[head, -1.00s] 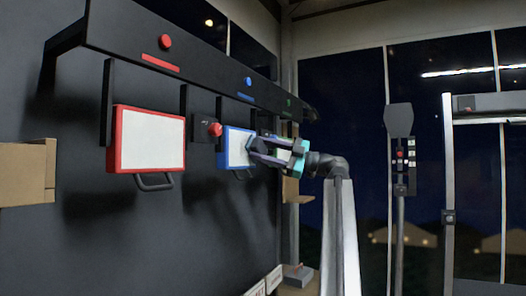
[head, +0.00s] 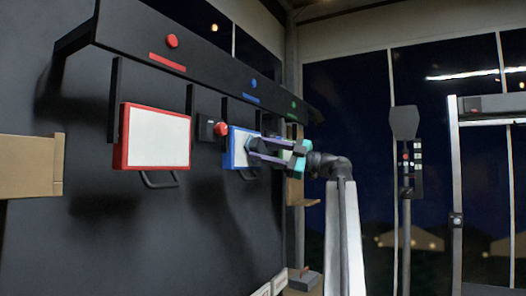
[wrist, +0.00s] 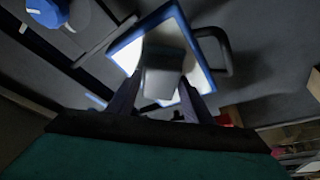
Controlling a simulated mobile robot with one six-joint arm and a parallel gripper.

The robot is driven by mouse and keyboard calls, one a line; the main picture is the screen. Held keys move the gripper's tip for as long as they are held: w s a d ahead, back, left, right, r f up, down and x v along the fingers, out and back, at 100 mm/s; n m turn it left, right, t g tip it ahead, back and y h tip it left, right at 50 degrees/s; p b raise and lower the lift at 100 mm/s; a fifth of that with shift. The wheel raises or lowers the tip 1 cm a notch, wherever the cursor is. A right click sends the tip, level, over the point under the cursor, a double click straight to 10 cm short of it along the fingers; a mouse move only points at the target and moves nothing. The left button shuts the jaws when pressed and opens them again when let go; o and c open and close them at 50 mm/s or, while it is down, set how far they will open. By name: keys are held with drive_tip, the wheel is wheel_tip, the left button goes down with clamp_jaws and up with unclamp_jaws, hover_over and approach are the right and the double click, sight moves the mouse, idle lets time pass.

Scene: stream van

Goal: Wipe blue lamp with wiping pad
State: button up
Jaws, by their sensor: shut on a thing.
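The blue lamp (head: 234,151), a white panel in a blue frame with a dark handle below, hangs on the dark wall. It also fills the upper middle of the wrist view (wrist: 185,32). My gripper (head: 252,151) reaches from the right and covers the lamp's right part in the head view. In the wrist view my gripper (wrist: 160,97) is shut on the wiping pad (wrist: 165,80), a grey block between its fingers. The pad lies over the middle of the lamp's panel in that view. I cannot tell whether they touch.
A red lamp (head: 157,138) hangs to the left, with a red knob (head: 220,129) between the two lamps. A green lamp is mostly hidden behind my gripper. A black rail (head: 200,60) runs above. A cardboard box (head: 30,165) juts in at far left.

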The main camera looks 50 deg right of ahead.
sight(246, 146)
drive_tip(key=shift+a, duration=0.15)
drive_tip(key=shift+s+a+b, duration=0.25)
drive_tip(key=shift+a+b, duration=0.2)
drive_tip(key=shift+a, duration=0.45)
drive_tip(key=shift+s+a+b, duration=0.25)
drive_tip(key=shift+a+b, duration=0.15)
drive_tip(key=shift+a, duration=0.45)
drive_tip(key=shift+s+d+b, duration=0.25)
drive_tip(key=shift+s+b, duration=0.05)
drive_tip(key=shift+s, duration=0.65)
drive_tip(key=shift+s+d+b, duration=0.25)
drive_tip(key=shift+s+b, duration=0.1)
drive_tip(key=shift+s, duration=0.65)
drive_tip(key=shift+s+d+b, duration=0.25)
drive_tip(key=shift+s+b, duration=0.05)
drive_tip(key=shift+s, duration=0.65)
drive_tip(key=shift+s+d+b, duration=0.2)
drive_tip(key=shift+s+b, duration=0.05)
drive_tip(key=shift+s, duration=0.5)
drive_tip(key=shift+s+d+b, duration=0.15)
drive_tip(key=shift+s+b, duration=0.05)
drive_tip(key=shift+s, duration=0.5)
drive_tip(key=shift+w, duration=0.2)
